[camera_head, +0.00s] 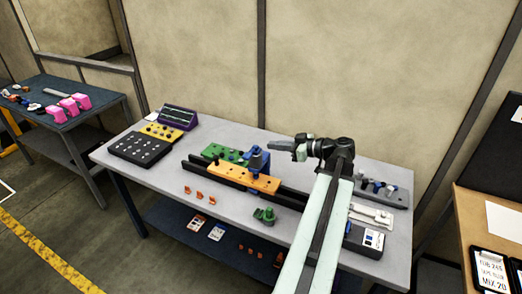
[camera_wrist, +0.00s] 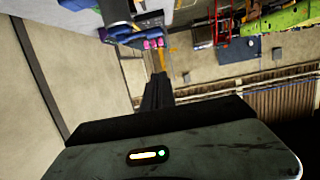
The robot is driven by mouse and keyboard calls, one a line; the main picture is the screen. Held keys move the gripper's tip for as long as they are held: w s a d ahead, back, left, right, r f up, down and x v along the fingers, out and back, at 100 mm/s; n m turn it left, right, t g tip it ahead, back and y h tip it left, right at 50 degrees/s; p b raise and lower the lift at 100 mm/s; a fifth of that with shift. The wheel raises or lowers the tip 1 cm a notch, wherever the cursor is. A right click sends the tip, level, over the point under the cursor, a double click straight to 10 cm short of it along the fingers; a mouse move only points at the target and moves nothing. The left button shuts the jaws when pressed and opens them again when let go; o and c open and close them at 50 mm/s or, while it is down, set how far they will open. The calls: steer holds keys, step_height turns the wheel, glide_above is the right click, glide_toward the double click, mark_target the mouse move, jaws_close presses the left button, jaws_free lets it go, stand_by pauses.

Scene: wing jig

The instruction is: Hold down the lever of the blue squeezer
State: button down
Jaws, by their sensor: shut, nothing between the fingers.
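The blue squeezer (camera_head: 257,161) stands on the workbench, behind the orange block and at the right end of the green plate. Its lever cannot be told apart from its body at this size. My gripper (camera_head: 272,146) is shut and empty. It points left in the head view, and its tips appear close to the squeezer's top, slightly right of it. Whether they touch cannot be told. In the wrist view my closed fingers (camera_wrist: 158,82) point up the picture, and a blue part (camera_wrist: 136,34), probably the squeezer, shows past the tips to the left.
The orange block (camera_head: 243,178) sits on a dark rail across the bench. The green plate (camera_head: 225,153) lies behind it. A small green clamp (camera_head: 264,214) and several orange clips (camera_head: 198,194) lie in front. A dark rack (camera_head: 385,190) stands at right.

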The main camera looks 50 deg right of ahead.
steer(key=b, duration=0.2)
glide_above(251, 152)
steer(key=s+a, duration=0.2)
steer(key=s, duration=0.2)
step_height(251, 152, down, 2)
steer(key=f+b, duration=0.2)
steer(key=w+f+b, duration=0.1)
steer(key=f+b, duration=0.1)
steer(key=shift+a+f, duration=0.15)
steer(key=shift+f, duration=0.05)
